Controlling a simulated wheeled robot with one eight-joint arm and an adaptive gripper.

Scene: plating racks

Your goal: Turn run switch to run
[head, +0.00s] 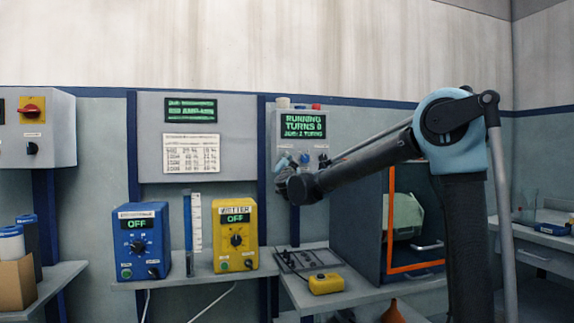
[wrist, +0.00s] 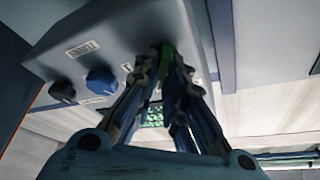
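The grey control box (head: 284,129) on the wall has a screen (head: 304,126) reading "RUNNING TURNS 0 JOB: 2 TURNS". In the wrist view, the box (wrist: 125,35) shows from below, tilted, with a black knob (wrist: 62,91), a blue knob (wrist: 101,81) and a "TURNS" label. My gripper (wrist: 167,62) is at the box face beside the blue knob. Its fingertips close in on both sides of a green switch (wrist: 167,52), probably the run switch. The fingers hide most of it and its label, so its pointer position cannot be read. In the head view my gripper (head: 285,165) covers the box's lower left.
A blue unit (head: 142,240) and a yellow unit (head: 235,236), both reading "OFF", stand on a shelf left of my gripper. A yellow pendant (head: 326,283) and a dark rack (head: 298,259) lie below it. An orange-framed cabinet (head: 357,220) stands close on the right.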

